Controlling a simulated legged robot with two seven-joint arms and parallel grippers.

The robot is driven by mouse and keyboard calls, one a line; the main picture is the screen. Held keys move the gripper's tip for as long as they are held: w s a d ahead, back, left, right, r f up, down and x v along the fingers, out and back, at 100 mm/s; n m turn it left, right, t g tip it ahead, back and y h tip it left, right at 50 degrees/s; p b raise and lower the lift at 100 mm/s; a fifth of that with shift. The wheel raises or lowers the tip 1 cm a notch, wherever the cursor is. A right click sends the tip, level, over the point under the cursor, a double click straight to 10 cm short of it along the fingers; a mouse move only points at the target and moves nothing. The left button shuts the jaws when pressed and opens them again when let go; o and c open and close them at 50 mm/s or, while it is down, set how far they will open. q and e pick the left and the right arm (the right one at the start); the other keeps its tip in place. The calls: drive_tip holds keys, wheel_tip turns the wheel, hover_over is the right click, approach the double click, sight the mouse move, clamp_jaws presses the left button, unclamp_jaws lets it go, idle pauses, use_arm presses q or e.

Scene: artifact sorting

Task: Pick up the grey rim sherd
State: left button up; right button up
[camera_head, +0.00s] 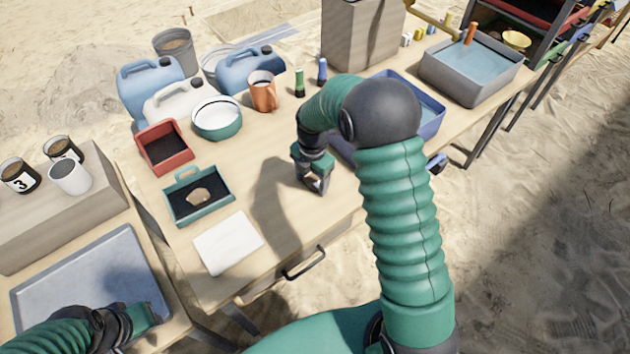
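A small tan sherd (199,195) lies on the dark lining of the green handled tray (222,206). I cannot make out a sherd that is clearly grey; whether this piece is the rim sherd I cannot tell. My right gripper (317,185) points down over the table, well to the right of the green tray, with no object visible in it. Its fingers are too small to judge their gap. My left gripper (150,316) is at the lower left, over the grey-blue tray (62,258); its fingertips are unclear. My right arm hides part of the blue bin.
A white sheet (228,243) lies in front of the green tray. A blue bin (432,124) is to the right. Bare tabletop lies around my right gripper.

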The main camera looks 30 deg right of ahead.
drive_tip(key=c, duration=0.9)
drive_tip(key=shift+o, duration=0.2)
drive_tip(key=shift+r, duration=0.15)
